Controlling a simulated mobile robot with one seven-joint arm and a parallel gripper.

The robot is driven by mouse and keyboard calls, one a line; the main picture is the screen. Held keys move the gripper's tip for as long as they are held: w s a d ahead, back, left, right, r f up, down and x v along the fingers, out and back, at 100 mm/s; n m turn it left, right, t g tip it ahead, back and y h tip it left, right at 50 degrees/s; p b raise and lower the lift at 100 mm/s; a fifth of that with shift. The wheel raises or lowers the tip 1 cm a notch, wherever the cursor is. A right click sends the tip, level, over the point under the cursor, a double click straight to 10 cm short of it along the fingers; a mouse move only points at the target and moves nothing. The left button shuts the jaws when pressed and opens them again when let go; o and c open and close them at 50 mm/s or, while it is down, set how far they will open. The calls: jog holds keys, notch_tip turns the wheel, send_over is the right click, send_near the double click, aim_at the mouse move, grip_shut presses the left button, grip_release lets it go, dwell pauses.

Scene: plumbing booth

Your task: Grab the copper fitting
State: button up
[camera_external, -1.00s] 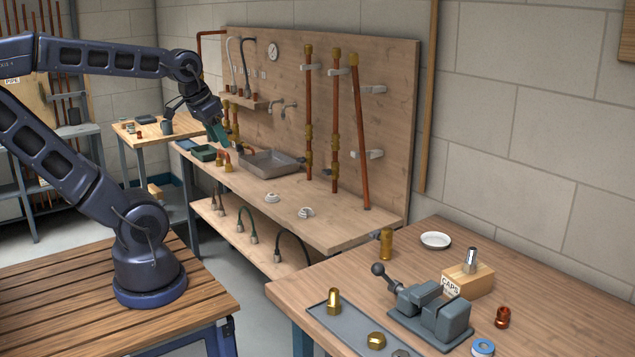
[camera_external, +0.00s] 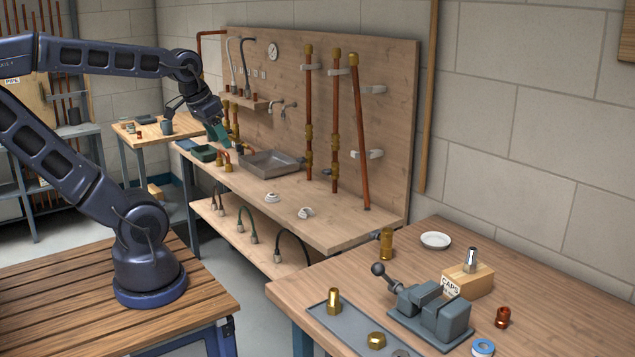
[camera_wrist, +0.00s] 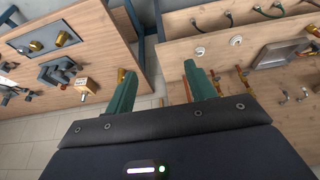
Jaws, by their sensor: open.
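A short reddish copper fitting (camera_external: 502,317) stands on the right wooden table in the external view, right of the grey vise (camera_external: 436,316). My gripper (camera_external: 218,134) is far from it, over the left part of the long bench at the back. In the wrist view my gripper (camera_wrist: 157,76) shows two green fingers spread wide with nothing between them. Small copper-coloured bent pieces (camera_external: 224,162) also stand on the long bench just below my gripper.
Near the fitting are a CAPS box (camera_external: 468,281), a blue-and-white tape roll (camera_external: 482,347), a white dish (camera_external: 436,240) and a tray (camera_external: 350,333) with brass pieces. The back bench carries a metal tray (camera_external: 270,164) and upright copper pipes (camera_external: 335,125). A floor gap separates the tables.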

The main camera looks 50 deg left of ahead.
jog(key=w+d+r+m+g, duration=0.1)
jog(key=w+d+r+m, duration=0.15)
jog(key=w+d, duration=0.75)
jog(key=w+d+r+m+g, duration=0.1)
jog(key=w+d+r+m, duration=0.15)
jog(key=w+d, duration=0.7)
jog(key=m+g+h, duration=0.1)
jog(key=m+g, duration=0.1)
jog(key=m, duration=0.7)
send_over(504, 310)
jog(key=a, duration=0.2)
notch_tip(504, 310, down, 29)
jog(key=shift+n, duration=0.3)
jog(key=f, duration=0.3)
jog(key=d+f, duration=0.1)
jog(key=f, duration=0.1)
jog(key=shift+s+f, duration=0.15)
jog(key=shift+s, duration=0.05)
jog(key=f, duration=0.3)
jog(key=d+f, duration=0.1)
jog(key=f, duration=0.1)
jog(key=shift+w, duration=0.3)
jog(key=shift+r, duration=0.1)
jog(key=c, duration=1)
